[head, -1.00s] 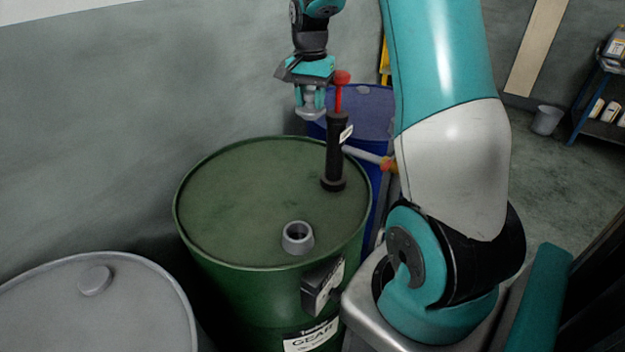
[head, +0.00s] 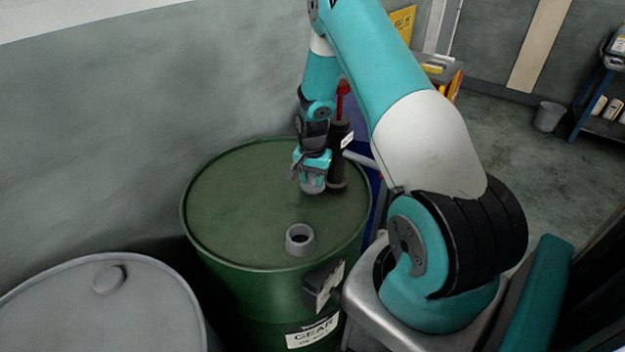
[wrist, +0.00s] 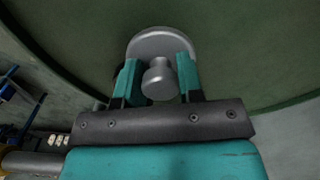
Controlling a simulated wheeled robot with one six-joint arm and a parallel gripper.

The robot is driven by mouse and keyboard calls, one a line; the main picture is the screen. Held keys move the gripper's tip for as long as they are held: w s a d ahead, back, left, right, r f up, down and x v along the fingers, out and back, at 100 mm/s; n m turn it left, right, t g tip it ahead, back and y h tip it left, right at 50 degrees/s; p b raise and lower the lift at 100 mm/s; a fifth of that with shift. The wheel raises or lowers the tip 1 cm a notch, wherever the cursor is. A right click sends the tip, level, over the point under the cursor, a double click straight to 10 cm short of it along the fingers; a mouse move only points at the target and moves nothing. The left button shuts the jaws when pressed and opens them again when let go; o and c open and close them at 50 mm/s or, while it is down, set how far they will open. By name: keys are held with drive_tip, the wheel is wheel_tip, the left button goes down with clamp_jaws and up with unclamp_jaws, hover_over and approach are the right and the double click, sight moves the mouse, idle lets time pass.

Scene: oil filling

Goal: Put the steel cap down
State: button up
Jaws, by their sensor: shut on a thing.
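The steel cap (wrist: 160,42) is a grey disc with a round knob. In the wrist view my gripper (wrist: 160,75) is shut on its knob, with the teal fingers on either side. In the head view my gripper (head: 312,178) points down over the green drum's lid (head: 240,200), with the cap (head: 313,187) at its tip, low at the lid. I cannot tell whether the cap touches the lid. The open grey neck (head: 300,240) on the drum stands in front of the gripper, apart from the cap.
A black hand pump (head: 338,170) with a red top stands on the lid just right of my gripper. A grey drum (head: 60,310) with its own cap is at the lower left. A blue drum is behind, mostly hidden. The lid's left side is clear.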

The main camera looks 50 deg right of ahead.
drive_tip(key=shift+f, duration=0.85)
drive_tip(key=shift+f, duration=0.2)
drive_tip(key=o, duration=1)
drive_tip(key=shift+r, duration=0.1)
